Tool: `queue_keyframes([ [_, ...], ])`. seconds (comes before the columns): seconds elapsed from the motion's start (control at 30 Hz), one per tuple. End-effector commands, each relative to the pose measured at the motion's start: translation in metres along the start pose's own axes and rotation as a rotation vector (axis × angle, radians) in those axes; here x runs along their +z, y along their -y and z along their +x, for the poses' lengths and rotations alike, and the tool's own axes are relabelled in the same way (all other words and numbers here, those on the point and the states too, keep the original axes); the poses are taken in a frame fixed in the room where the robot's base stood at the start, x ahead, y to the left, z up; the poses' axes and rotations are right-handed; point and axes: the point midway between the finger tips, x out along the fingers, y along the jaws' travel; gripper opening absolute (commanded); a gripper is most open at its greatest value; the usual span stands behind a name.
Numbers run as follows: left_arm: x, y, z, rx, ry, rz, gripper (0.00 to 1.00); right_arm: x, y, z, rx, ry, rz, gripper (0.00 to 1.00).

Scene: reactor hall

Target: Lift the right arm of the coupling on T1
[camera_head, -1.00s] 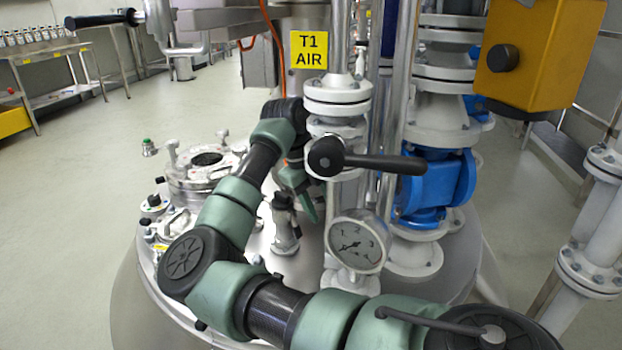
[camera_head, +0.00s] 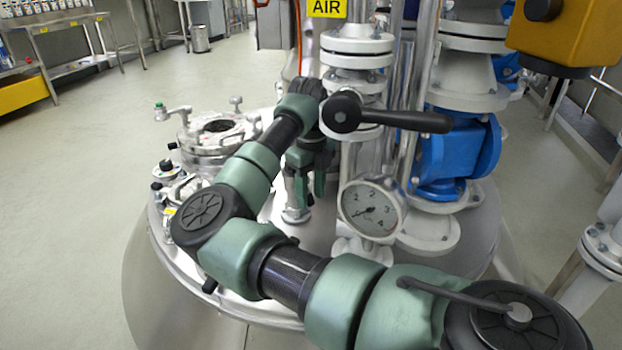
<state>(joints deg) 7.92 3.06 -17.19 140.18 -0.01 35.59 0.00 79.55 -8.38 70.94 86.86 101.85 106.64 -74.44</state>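The coupling (camera_head: 296,208) is a small silver fitting standing upright on the domed lid of T1 (camera_head: 262,312), left of the pressure gauge. Its upper part and its arms are mostly hidden by my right gripper (camera_head: 311,190). That gripper points down from behind my green and black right arm, close against the right side of the coupling. Its green fingertips look apart. I cannot tell whether they touch the coupling's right arm or have it between them. My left gripper is not in view.
A pressure gauge (camera_head: 372,208) and a black-handled valve (camera_head: 342,112) stand close on the right. A white flanged pipe (camera_head: 357,46) and a blue valve (camera_head: 455,160) rise behind. A clamped hatch (camera_head: 215,133) is at left. Open floor lies further left.

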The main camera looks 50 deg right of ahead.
Motion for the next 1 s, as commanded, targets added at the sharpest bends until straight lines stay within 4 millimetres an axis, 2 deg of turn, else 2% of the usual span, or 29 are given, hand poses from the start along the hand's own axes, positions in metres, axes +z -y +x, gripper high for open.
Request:
queue_keyframes([
  [0.1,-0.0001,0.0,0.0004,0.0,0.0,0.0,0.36,-0.0001,0.0,-0.0003,0.0,0.0,0.0,0.4],
  [0.13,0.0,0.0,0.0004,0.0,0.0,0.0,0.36,-0.0001,0.0,-0.0003,0.0,0.0,0.0,0.34],
  [0.2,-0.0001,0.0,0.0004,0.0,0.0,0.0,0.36,-0.0001,0.0,-0.0004,0.0,-0.001,0.0,0.15],
  [0.27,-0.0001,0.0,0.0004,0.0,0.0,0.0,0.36,-0.0001,0.0001,-0.0004,-0.001,-0.001,0.001,0.0],
  [1.0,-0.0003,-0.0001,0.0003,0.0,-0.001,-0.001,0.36,-0.0003,0.0,-0.0004,0.0,-0.001,0.001,0.0],
])
